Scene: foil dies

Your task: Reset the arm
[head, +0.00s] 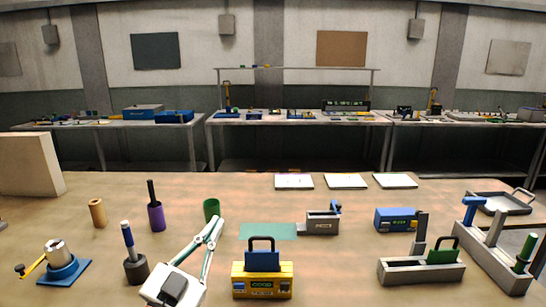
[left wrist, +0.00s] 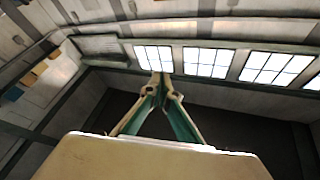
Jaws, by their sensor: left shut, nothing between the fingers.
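My left gripper (head: 217,223) is shut and empty, raised over the table (head: 80,207) in the head view, with its fingertips just right of the green cup (head: 211,207) in the picture. In the left wrist view its closed fingers (left wrist: 161,82) point towards the windows and the upper wall, with nothing between them. The wrist camera sees no table or tools. My right gripper is in neither view.
A yellow box with a dark handle (head: 262,280) stands right of my gripper. A dark holder with a blue-handled tool (head: 134,265) and a purple cup (head: 156,216) stand left. Grey trays with tools (head: 420,270) fill the right side. White sheets (head: 345,181) lie at the back.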

